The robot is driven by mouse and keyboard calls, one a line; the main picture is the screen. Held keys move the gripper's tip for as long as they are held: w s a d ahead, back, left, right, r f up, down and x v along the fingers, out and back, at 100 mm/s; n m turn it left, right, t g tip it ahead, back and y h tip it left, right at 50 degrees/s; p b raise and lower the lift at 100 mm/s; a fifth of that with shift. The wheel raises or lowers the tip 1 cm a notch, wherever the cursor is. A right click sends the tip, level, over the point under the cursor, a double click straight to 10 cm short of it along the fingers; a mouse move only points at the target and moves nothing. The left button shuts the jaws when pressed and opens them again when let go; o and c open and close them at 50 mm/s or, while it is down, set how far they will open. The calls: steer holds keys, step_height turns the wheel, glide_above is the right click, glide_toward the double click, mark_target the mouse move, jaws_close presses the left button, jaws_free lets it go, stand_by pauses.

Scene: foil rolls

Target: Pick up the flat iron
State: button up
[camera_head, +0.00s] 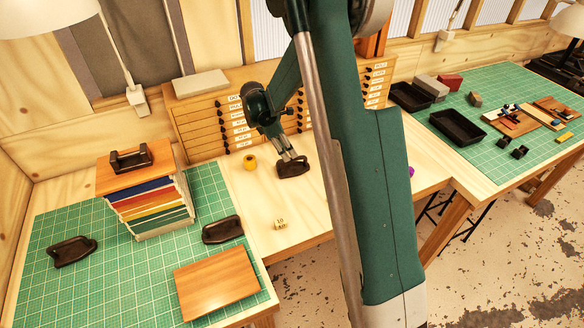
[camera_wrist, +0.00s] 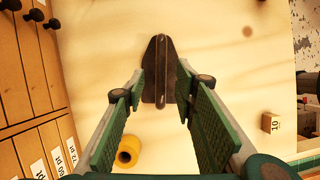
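A dark flat iron with a bar handle (camera_head: 293,169) lies on the bare wooden bench top, in front of the drawer cabinet. In the wrist view this iron (camera_wrist: 152,72) points away from me, its handle running lengthwise. My gripper (camera_head: 289,157) is right at it, pointing down. In the wrist view my gripper (camera_wrist: 160,84) is open, with one finger on each side of the iron's rear part. I cannot tell whether the fingers touch it. Similar dark irons lie on the green mat at left (camera_head: 72,250), near the mat's right edge (camera_head: 222,229), and on the stack (camera_head: 130,158).
A yellow roll (camera_wrist: 127,151) lies close to my left finger. A small block marked 10 (camera_wrist: 271,123) stands to the right. The labelled drawer cabinet (camera_head: 215,128) rises behind. A wooden board (camera_head: 217,281) lies on the mat. Bare bench surrounds the iron.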

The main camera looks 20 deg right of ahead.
steer(key=shift+s+d+f, duration=0.1)
steer(key=shift+f, duration=0.25)
steer(key=p, duration=0.1)
glide_above(293, 164)
steer(key=s+a, duration=0.1)
steer(key=s, duration=0.1)
steer(key=shift+a+f, duration=0.15)
steer(key=shift+f, duration=2.3)
jaws_close()
